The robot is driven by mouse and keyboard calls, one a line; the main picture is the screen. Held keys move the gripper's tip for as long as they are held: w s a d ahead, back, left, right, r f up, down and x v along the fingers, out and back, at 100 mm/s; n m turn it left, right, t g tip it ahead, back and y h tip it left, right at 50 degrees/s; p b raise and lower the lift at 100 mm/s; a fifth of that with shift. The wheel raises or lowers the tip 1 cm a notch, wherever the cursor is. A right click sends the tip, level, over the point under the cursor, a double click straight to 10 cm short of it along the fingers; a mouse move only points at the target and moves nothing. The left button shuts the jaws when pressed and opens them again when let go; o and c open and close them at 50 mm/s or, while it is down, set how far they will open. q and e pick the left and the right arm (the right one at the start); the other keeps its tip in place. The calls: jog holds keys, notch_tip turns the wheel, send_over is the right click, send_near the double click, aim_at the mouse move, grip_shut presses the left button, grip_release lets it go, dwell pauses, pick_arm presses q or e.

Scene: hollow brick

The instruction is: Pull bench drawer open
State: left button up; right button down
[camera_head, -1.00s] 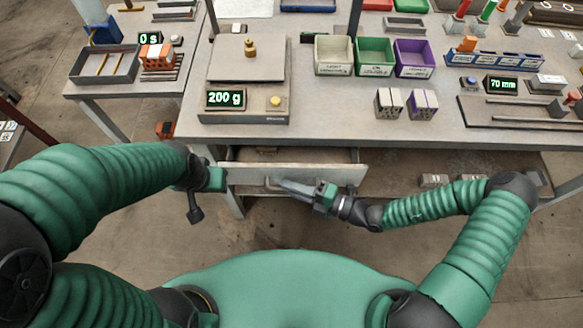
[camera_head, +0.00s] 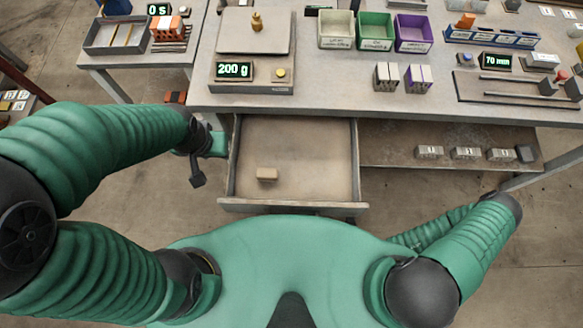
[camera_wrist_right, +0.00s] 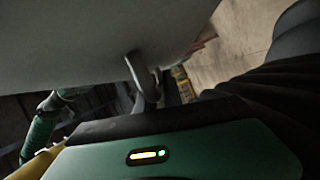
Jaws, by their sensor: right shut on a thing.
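The bench drawer (camera_head: 297,160) stands pulled well out from under the bench top, its inside showing in the head view. A small tan block (camera_head: 266,174) lies in it. The drawer's metal handle (camera_wrist_right: 140,72) shows in the right wrist view against the pale drawer front (camera_wrist_right: 90,45). My right gripper (camera_wrist_right: 150,98) is shut on this handle; its fingertips are mostly hidden. In the head view my body hides the right gripper. My left gripper (camera_head: 206,150) hangs left of the drawer, apart from it; its jaws are unclear.
The bench top (camera_head: 340,95) holds a scale (camera_head: 252,75) reading 200 g, several bins and a 70 mm gauge (camera_head: 496,62). A low shelf (camera_head: 400,145) with grey blocks lies right of the drawer. My body is close to the drawer front (camera_head: 295,206).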

jog(key=shift+s+f, duration=0.2)
jog(key=c, duration=1.7)
grip_release()
jog(key=shift+c, duration=0.2)
jog(key=shift+o, duration=1.3)
jog(key=shift+w+a, duration=0.1)
jog(key=shift+r, duration=0.15)
